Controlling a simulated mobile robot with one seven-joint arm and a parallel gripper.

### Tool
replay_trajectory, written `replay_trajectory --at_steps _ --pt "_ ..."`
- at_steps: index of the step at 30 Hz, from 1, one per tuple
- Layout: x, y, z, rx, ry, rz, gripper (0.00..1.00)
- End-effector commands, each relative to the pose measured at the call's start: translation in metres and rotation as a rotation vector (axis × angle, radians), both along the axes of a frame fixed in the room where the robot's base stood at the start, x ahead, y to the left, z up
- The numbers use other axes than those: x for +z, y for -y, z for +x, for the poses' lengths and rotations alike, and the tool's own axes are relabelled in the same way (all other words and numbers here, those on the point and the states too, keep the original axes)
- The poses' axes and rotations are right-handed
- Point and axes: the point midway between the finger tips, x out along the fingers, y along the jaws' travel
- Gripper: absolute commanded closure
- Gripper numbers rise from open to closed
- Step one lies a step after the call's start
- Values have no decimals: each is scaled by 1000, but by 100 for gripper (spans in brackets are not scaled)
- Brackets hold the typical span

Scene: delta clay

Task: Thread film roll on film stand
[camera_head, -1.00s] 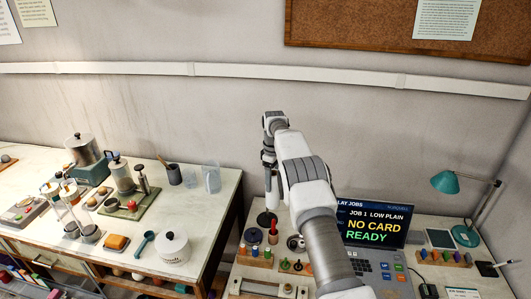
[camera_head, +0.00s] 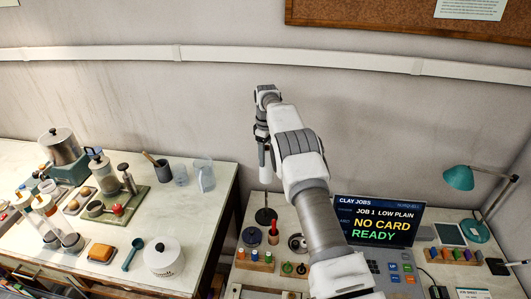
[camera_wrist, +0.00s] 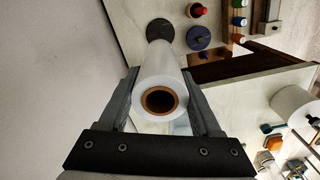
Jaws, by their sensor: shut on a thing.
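My gripper (camera_wrist: 162,82) is shut on the film roll (camera_wrist: 150,75), a white cylinder with a brown hollow core facing the wrist camera. In the head view my gripper (camera_head: 262,133) hangs above the right bench with the roll (camera_head: 265,160) upright below it. The film stand (camera_head: 265,215) has a round dark base on that bench, below the roll, with a gap between them in the picture. In the wrist view, the stand's dark base (camera_wrist: 160,30) shows just past the roll's far end, partly covered by it. I cannot tell whether the stand's post lines up with the core.
A dark blue disc (camera_wrist: 198,37) lies near the stand. A wooden rack with colored bottles (camera_head: 255,262) stands in front. The clay jobs screen (camera_head: 378,220) is to the right.

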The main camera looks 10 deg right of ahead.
Motion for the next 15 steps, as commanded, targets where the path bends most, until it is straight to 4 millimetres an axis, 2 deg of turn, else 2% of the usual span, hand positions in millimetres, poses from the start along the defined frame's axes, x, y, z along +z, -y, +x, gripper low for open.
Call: replay_trajectory --at_steps 15 --pt "-39 0 0 0 0 0 100"
